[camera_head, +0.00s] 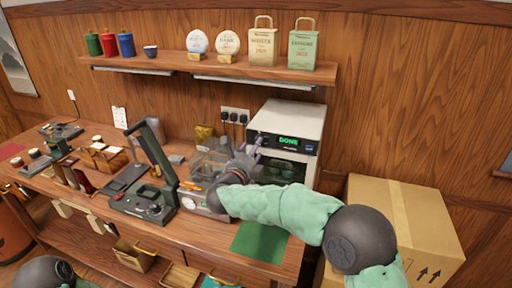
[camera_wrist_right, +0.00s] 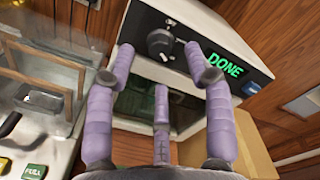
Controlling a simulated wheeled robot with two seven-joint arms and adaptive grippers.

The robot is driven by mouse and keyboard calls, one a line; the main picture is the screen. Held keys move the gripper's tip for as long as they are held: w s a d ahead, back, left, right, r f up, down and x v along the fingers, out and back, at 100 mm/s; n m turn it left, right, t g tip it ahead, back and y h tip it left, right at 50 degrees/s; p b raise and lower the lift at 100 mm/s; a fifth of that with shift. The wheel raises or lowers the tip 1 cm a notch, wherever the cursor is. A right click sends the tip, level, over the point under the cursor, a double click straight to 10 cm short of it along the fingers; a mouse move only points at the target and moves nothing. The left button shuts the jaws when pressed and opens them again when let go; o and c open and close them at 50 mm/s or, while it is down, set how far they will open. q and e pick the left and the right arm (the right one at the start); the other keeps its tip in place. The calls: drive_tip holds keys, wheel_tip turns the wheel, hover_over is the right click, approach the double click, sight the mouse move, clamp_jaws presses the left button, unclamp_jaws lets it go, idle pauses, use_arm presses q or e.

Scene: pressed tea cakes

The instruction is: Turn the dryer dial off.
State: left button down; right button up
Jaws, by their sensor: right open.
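The dryer (camera_head: 292,117) is a white box with a dark front at the right end of the counter. Its green display (camera_head: 289,141) reads DONE. In the right wrist view the round dark dial (camera_wrist_right: 160,43) sits on the panel left of the display (camera_wrist_right: 223,64). My right gripper (camera_head: 252,147) is in front of the dryer's panel at its left side. In the wrist view its purple fingers (camera_wrist_right: 158,62) are spread apart, with the dial between and beyond the two upper tips. I cannot tell whether a fingertip touches the panel. My left arm (camera_head: 45,272) shows only at the bottom left; its gripper is out of view.
A clear-lidded machine (camera_head: 208,165) stands left of the dryer. A black and green press (camera_head: 150,190) stands further left. A green mat (camera_head: 260,241) lies on the counter below my right arm. A cardboard box (camera_head: 405,220) stands right of the counter. A shelf (camera_head: 215,70) hangs above.

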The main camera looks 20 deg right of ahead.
drive_tip(key=x, duration=0.3)
drive_tip(key=shift+w+d, duration=0.1)
drive_tip(key=shift+w, duration=0.05)
clamp_jaws()
